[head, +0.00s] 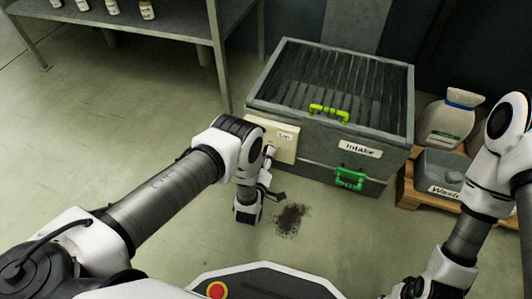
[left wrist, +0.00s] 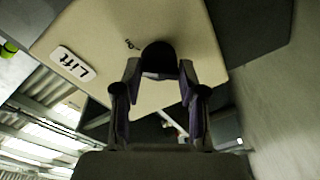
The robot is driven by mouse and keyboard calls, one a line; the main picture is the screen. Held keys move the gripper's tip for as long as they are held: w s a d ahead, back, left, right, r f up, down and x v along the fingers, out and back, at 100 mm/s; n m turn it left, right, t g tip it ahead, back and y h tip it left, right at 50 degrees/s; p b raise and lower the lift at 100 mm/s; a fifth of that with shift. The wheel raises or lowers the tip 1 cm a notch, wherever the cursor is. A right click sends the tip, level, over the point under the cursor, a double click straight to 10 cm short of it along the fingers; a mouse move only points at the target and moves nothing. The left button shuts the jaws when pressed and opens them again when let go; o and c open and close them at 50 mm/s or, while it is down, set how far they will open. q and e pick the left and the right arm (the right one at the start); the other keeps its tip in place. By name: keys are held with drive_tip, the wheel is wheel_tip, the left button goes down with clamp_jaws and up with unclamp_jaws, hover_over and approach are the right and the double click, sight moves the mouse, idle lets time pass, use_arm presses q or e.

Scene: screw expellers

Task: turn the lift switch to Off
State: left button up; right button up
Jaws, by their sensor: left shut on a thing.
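The lift switch is a black knob (left wrist: 158,56) on a beige panel (left wrist: 200,45) with a white "Lift" label (left wrist: 72,64). In the head view this panel (head: 284,148) sits on the left side of the intake box. My left gripper (head: 269,153) is at the panel; in the left wrist view its two fingers (left wrist: 159,72) are shut on the knob, one on each side.
The grey intake box (head: 390,165) has a slatted top, a lime handle (head: 328,112) and a green front handle (head: 349,178). A waste bin (head: 440,170) and a sack (head: 449,120) stand at right. A shelf (head: 150,28) with bottles stands back left. Dark spill (head: 292,219) marks the floor.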

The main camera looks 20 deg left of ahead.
use_arm(q)
drive_tip(key=n+p, duration=0.2)
drive_tip(key=n, duration=0.2)
drive_tip(key=n+p, duration=0.3)
drive_tip(key=n, duration=0.1)
drive_tip(key=shift+w+r+g+h, duration=0.1)
drive_tip(key=shift+g+h, duration=0.2)
drive_tip(key=shift+h, duration=0.1)
drive_tip(key=shift+n, duration=0.3)
drive_tip(key=o, duration=1.1)
drive_tip(key=s, duration=1.2)
drive_tip(key=shift+r, duration=0.4)
